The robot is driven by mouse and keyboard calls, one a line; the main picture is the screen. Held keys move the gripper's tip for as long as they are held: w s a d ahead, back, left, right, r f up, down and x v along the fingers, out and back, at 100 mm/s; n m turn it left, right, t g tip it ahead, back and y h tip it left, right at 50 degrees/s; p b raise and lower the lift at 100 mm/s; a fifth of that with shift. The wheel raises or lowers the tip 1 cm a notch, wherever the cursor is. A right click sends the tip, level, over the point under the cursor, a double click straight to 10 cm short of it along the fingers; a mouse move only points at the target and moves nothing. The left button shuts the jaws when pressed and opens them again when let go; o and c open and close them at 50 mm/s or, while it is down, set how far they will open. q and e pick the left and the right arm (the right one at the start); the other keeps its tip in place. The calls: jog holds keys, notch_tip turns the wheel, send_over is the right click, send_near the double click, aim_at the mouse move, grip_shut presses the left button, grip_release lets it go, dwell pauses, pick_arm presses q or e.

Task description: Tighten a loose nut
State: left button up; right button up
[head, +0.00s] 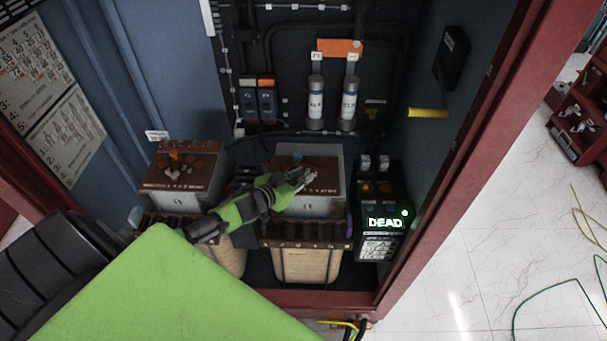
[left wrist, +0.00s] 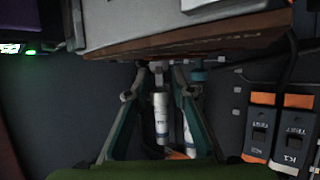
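My left gripper (head: 303,180) reaches in from the left over the brown top board of the right-hand transformer (head: 320,207). In the left wrist view the two fingers of this gripper (left wrist: 160,82) stand apart, with nothing clearly held between them. A small grey metal piece (left wrist: 157,67), perhaps a nut or bolt end, shows between the fingertips at the edge of the brown board (left wrist: 190,38). I cannot tell whether the fingers touch it or whether it is the loose nut. My right gripper is not in view.
A second transformer (head: 180,190) stands to the left. A black box reading DEAD (head: 385,222) stands close on the right. Two white fuses (head: 315,105) and two switches (head: 257,103) are on the back panel. A yellow-handled lever (head: 428,113) sticks out from the right wall.

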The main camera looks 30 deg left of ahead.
pick_arm(q)
jog(key=shift+w+f, duration=0.1)
jog(key=shift+w, duration=0.3)
grip_shut()
jog(key=shift+f, duration=0.1)
